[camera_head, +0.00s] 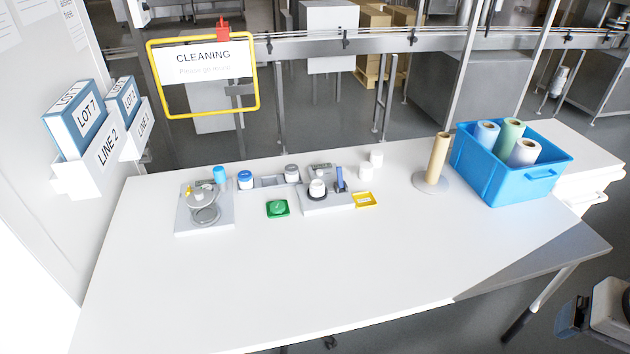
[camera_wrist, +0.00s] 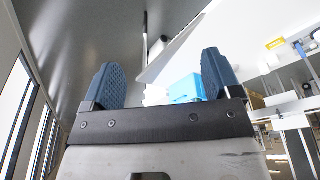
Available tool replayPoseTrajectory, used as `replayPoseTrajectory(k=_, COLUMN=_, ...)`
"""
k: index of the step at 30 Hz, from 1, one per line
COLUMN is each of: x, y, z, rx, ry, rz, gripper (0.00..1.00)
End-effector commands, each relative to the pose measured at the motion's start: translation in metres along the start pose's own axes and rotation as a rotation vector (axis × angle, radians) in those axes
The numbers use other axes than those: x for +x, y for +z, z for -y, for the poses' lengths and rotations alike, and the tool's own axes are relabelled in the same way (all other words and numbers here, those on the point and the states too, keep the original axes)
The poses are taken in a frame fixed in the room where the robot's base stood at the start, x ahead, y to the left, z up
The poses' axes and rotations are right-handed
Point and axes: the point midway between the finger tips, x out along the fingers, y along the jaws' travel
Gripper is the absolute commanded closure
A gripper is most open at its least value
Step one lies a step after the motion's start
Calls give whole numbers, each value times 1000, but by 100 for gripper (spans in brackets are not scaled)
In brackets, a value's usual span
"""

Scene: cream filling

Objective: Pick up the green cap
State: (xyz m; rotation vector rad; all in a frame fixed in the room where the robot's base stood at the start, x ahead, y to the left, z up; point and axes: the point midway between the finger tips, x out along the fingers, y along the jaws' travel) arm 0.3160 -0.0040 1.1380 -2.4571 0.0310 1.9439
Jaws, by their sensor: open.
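The green cap (camera_head: 277,207) sits on a small green square base on the white table in the head view, left of the middle. It lies between a grey stand on its left and a grey scale-like unit on its right. The cap does not show in the wrist view. My gripper (camera_wrist: 163,78) shows in the wrist view with its two blue ridged fingers wide apart and nothing between them. It is away from the cap and points off across the room.
The grey stand (camera_head: 204,212) and the grey unit with a white jar (camera_head: 317,188) flank the cap. Small jars stand behind it; a yellow tray (camera_head: 366,200) lies to the right. A blue crate (camera_head: 511,175) holds rolls. The table front is clear.

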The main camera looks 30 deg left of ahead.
Motion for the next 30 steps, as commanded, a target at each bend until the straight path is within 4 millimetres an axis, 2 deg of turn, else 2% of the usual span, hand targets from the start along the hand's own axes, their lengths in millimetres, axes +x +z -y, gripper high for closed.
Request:
replayPoseTrajectory(k=8, x=0, y=-2, z=1, rx=-4, ry=-1, rz=1, gripper=16)
replayPoseTrajectory(k=14, x=-1, y=-19, z=9, rx=-35, ry=-6, rz=7, gripper=16)
replayPoseTrajectory(k=20, x=-1, y=-55, z=29, rx=-106, ry=-18, rz=21, gripper=16)
replayPoseTrajectory(k=30, x=9, y=-129, z=85, rx=-257, ry=-43, rz=49, gripper=16)
